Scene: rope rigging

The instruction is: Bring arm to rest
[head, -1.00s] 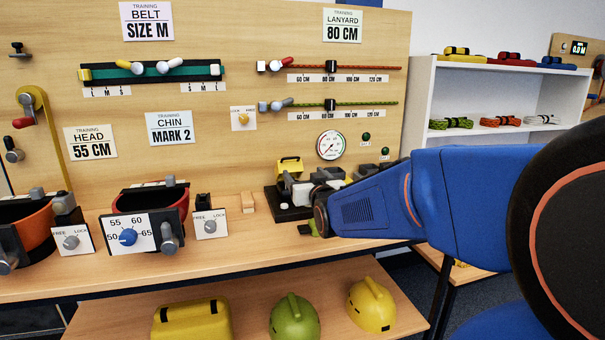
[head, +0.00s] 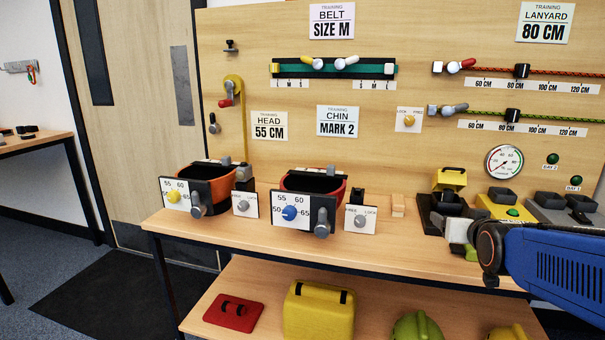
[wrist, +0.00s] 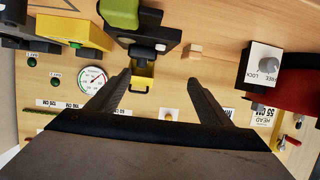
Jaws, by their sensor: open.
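My blue arm (head: 558,262) reaches in from the right in the head view, over the bench's front edge. My gripper (wrist: 160,92) shows in the wrist view with its two dark fingers spread apart and nothing between them gripped. In the head view its tip is mostly hidden behind my arm's wrist. A black stand with a yellow block (head: 450,179) is on the bench near the gripper. The yellow block also shows beyond the fingertips in the wrist view (wrist: 143,78). A green part (wrist: 119,13) lies by the same stand there.
Two dial stations with an orange bowl (head: 205,181) and a red bowl (head: 312,186) stand on the bench (head: 270,240). A small wooden block (head: 398,205) lies between. A yellow case (head: 319,312) sits on the lower shelf. Floor at left is open.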

